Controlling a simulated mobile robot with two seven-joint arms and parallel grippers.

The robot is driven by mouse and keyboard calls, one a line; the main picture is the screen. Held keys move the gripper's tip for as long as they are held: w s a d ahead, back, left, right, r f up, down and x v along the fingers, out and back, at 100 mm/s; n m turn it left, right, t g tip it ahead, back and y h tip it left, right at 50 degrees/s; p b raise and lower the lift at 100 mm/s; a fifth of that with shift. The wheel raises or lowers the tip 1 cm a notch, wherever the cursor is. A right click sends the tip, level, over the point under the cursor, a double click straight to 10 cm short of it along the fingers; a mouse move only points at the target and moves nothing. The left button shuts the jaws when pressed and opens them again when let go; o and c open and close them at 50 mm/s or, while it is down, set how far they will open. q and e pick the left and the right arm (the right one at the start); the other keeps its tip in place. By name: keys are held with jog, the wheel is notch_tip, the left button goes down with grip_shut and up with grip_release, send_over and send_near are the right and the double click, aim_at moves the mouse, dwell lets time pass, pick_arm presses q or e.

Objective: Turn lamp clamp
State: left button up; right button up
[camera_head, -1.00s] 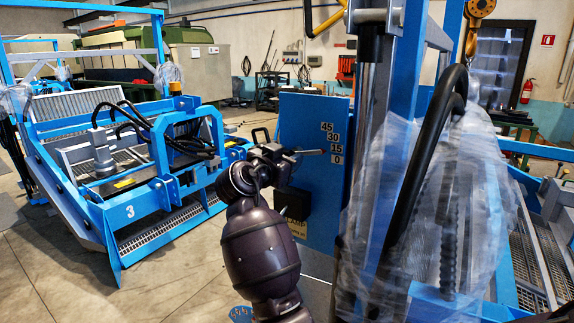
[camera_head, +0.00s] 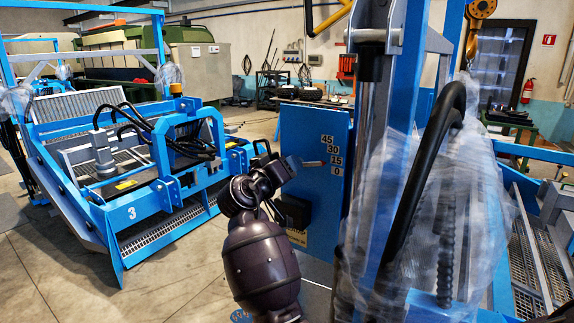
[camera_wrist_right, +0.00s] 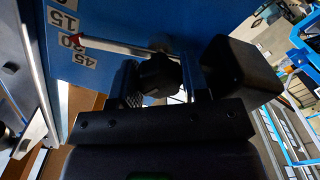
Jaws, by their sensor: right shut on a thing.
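A blue panel (camera_head: 311,128) carries labels 45, 30, 15 and 0 down its right side (camera_head: 334,156). A thin pale rod (camera_head: 313,163) sticks out from the gripper toward the labels, its end close to 15 in the head view. In the right wrist view the rod (camera_wrist_right: 120,45) ends in a red tip over the 30 label. My right gripper (camera_head: 285,168) is at the panel's left part. In the right wrist view its fingers (camera_wrist_right: 160,80) are shut on a black clamp knob (camera_wrist_right: 158,72). My left gripper is not in view.
A black box (camera_head: 293,211) sticks out from the panel just below the gripper; it is close beside one finger in the wrist view (camera_wrist_right: 240,70). A post and hoses (camera_head: 425,170) in clear plastic wrap stand right. A blue machine (camera_head: 150,185) stands left, with bare floor before it.

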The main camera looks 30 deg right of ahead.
jog(key=n, duration=0.5)
jog(key=shift+n, duration=0.4)
jog(key=n, duration=0.5)
jog(key=shift+n, duration=0.3)
jog(key=o, duration=0.7)
jog(key=shift+c, duration=0.2)
jog(key=shift+f, duration=0.1)
